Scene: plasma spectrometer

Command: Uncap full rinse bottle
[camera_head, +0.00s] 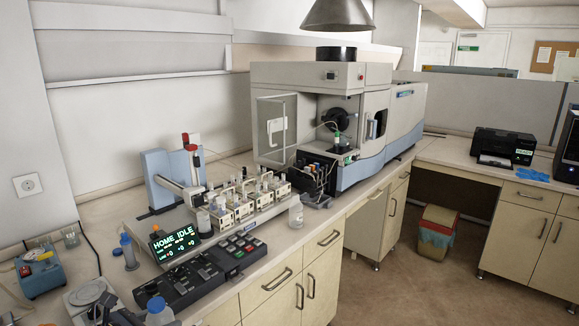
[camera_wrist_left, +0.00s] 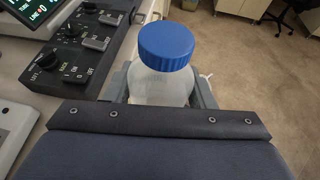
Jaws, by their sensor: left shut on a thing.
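A translucent white bottle (camera_wrist_left: 160,88) with a ribbed blue screw cap (camera_wrist_left: 166,46) stands upright between the grey fingers of my left gripper (camera_wrist_left: 162,94), which is shut on the bottle's body. The cap is on the bottle. The same bottle shows at the bottom edge of the head view (camera_head: 159,318), with its lower part cut off. A white bottle (camera_head: 296,215) stands at the bench front beside the sample racks; I cannot make out its cap. My right gripper is in neither view.
Dark control panels (camera_head: 205,275) with knobs lie just beside the held bottle. A slim blue-topped container (camera_head: 128,252) stands left of the green display (camera_head: 176,243). A blue device (camera_head: 41,274) sits at far left. The spectrometer (camera_head: 330,110) stands at the back.

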